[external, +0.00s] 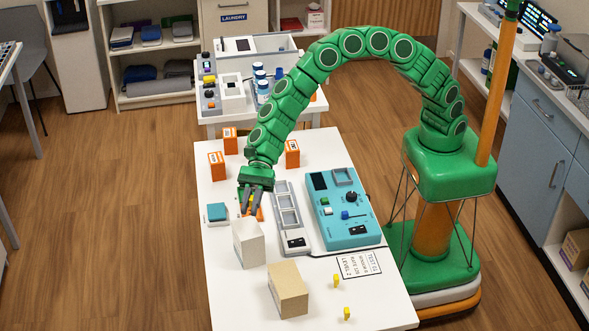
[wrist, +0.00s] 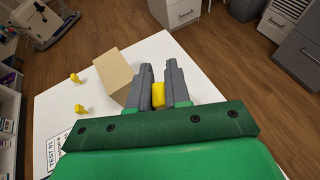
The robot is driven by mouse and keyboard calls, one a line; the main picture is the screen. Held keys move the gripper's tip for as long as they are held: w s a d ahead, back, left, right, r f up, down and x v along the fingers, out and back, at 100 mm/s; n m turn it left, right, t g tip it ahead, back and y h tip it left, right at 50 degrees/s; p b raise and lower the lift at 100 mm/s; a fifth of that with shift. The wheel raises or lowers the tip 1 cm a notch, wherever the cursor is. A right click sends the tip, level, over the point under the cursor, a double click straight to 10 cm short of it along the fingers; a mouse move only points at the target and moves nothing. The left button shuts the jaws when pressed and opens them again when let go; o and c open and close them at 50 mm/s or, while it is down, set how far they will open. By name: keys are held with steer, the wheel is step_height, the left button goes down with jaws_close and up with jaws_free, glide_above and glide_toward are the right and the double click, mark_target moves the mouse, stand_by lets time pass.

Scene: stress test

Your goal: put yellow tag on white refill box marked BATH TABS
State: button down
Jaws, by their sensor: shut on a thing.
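My gripper (external: 251,204) points down over the left part of the white table, just behind a white box (external: 248,243). In the wrist view my gripper (wrist: 158,82) is shut on a yellow tag (wrist: 158,94), which shows between the grey fingers. The white box stands upright; no lettering can be read on it, and I cannot make it out in the wrist view. A tan box (external: 287,290) stands nearer the front edge and also shows in the wrist view (wrist: 115,74). Two other yellow tags (external: 336,281) (external: 347,313) stand right of it.
A teal control panel (external: 368,239) and a grey tray (external: 291,218) lie right of my gripper. Orange boxes (external: 216,166) (external: 292,154) stand behind. A teal block (external: 217,212) is at the left edge. A printed card (external: 359,266) lies flat. An orange patch (external: 259,214) shows by my fingers.

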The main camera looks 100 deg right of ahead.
mark_target(246, 232)
steer(key=shift+w+a+f, duration=0.25)
steer(key=shift+w+f, duration=0.2)
steer(key=shift+f, duration=0.15)
steer(key=shift+w+a+f, duration=0.2)
steer(key=shift+w+f, duration=0.25)
steer(key=shift+f, duration=1.65)
steer(key=shift+w+f, duration=0.1)
steer(key=shift+f, duration=0.05)
steer(key=c, duration=1.1)
jaws_free()
steer(key=v, duration=1.2)
